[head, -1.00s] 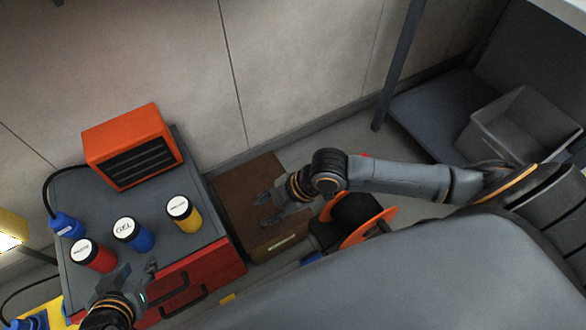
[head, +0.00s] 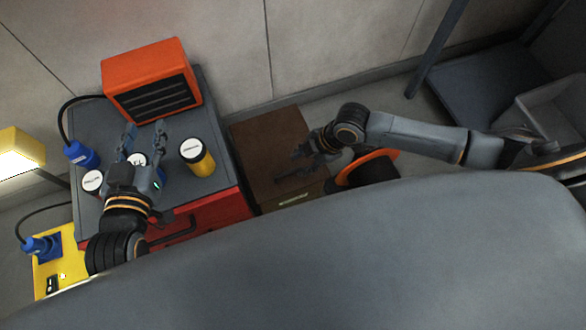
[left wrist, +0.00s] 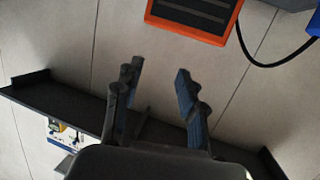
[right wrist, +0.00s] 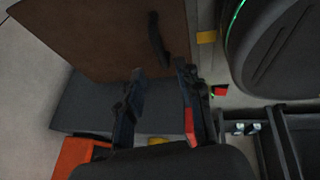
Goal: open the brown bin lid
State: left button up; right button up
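The brown bin (head: 262,150) stands on the floor beside the tool cabinet, with its flat brown lid down and a pale label on its front. In the right wrist view the brown lid (right wrist: 110,35) fills the upper left, with a dark bar handle (right wrist: 158,40) on it. My right gripper (head: 293,162) is over the right part of the lid, open and empty; its fingers (right wrist: 160,72) point toward the handle and look apart from it. My left gripper (head: 143,132) is open and empty above the cabinet top, partly hiding the bottles.
The cabinet (head: 210,105) carries an orange heater-like box (head: 150,78), a yellow bottle (head: 198,157) and other bottles. An orange reel (head: 375,160) is right of the bin, under my right arm. A grey tote (head: 550,105) is at far right. The wall is behind.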

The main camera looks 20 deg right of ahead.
aim_at(290, 172)
jog(key=b+x, duration=0.1)
jog(key=x, duration=0.4)
jog(key=shift+a+f+b, duration=0.1)
jog(key=shift+f+b, duration=0.1)
jog(key=shift+b, duration=0.2)
pick_arm(q)
notch_tip(290, 172, up, 10)
jog(key=d+t+h, duration=0.1)
jog(key=t+h, duration=0.1)
jog(key=t, duration=0.4)
jog(key=shift+d, duration=0.25)
pick_arm(e)
jog(key=shift+w+a+f, duration=0.1)
jog(key=shift+f, duration=0.1)
grip_shut()
